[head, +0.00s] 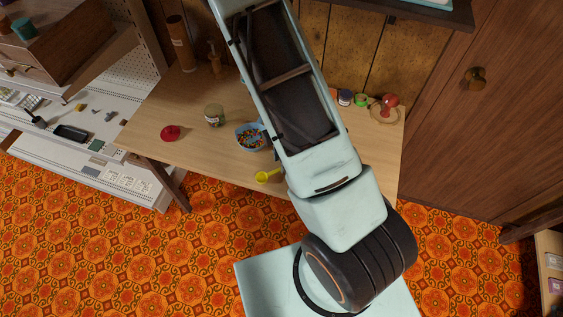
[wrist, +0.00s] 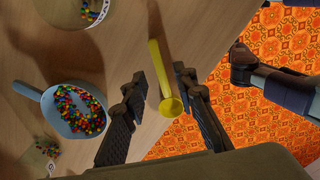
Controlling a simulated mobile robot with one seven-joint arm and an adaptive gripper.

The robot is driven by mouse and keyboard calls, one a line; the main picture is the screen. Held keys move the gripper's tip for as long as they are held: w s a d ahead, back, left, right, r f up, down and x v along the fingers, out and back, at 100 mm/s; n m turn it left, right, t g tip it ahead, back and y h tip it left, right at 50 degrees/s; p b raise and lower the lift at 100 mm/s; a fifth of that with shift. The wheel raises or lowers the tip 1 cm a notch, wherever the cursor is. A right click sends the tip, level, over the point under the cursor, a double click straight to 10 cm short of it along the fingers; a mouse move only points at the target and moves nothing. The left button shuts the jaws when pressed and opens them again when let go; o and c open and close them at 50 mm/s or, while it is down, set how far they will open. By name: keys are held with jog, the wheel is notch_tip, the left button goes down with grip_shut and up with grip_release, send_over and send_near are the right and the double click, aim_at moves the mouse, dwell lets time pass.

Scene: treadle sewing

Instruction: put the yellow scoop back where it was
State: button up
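The yellow scoop (head: 264,177) shows near the table's front edge in the head view, just left of my arm. In the wrist view the yellow scoop (wrist: 171,106) has its round cup toward me and its straight handle pointing away. My gripper (wrist: 161,70) has its two dark fingers apart, one on each side of the scoop, with visible gaps. I cannot tell whether the scoop rests on the wood or is just above it. In the head view my arm hides the gripper.
A jar (head: 214,115) and a red lid (head: 170,132) are farther left on the wooden table (head: 190,155). Small containers (head: 345,97) stand at the back right.

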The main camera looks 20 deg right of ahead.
notch_tip(320, 180, up, 9)
jog(key=p, duration=0.2)
jog(key=shift+p, duration=0.3)
jog(key=shift+r, duration=0.1)
